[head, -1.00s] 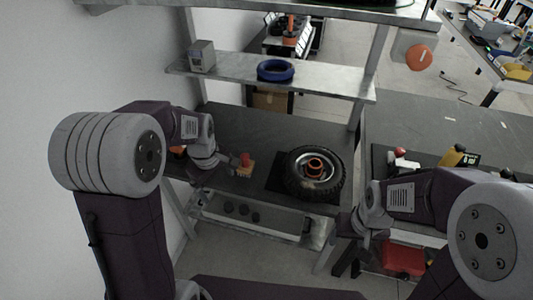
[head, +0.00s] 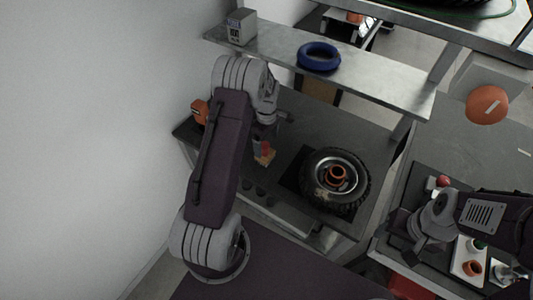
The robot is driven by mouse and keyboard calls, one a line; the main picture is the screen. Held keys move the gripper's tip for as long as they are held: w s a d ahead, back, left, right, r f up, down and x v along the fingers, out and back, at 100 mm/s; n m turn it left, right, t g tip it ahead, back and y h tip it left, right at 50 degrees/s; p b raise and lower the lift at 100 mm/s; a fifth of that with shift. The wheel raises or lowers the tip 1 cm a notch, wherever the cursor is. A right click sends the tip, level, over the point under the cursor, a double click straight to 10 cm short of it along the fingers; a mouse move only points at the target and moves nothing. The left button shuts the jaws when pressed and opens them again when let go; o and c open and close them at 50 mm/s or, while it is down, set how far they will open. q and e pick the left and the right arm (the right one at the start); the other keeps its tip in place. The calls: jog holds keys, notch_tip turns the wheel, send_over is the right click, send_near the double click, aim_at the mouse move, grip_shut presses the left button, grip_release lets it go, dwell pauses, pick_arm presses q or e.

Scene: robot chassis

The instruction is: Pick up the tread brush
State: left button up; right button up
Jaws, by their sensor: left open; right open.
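A small wooden block with a red upper part (head: 265,157), which looks like the tread brush, is on the dark workbench, left of the tyre (head: 345,200). It is small and partly covered by my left arm, so its shape is not clear. My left gripper (head: 270,131) is open, just above and behind the block in the picture; its fingers are mostly hidden by my own arm, and I cannot tell whether they touch the block. My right gripper (head: 420,243) is open over the right-hand bench, far from the block.
A metal shelf (head: 385,82) with a blue ring (head: 319,56) and a grey box (head: 240,27) overhangs the bench. An orange object (head: 199,112) stands at the bench's left end. A white tray (head: 468,262) with small parts lies near my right gripper.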

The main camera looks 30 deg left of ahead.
aim_at(265, 152)
pick_arm(q)
jog(key=shift+w+f, duration=0.2)
jog(key=shift+f, duration=0.2)
jog(key=f, duration=0.2)
jog(key=s+f+p, duration=0.1)
jog(key=f, duration=0.1)
jog(key=shift+a+f, duration=0.15)
jog(key=shift+f, duration=0.25)
jog(key=shift+w+f, duration=0.1)
jog(key=shift+f, duration=0.1)
jog(key=c, duration=1.6)
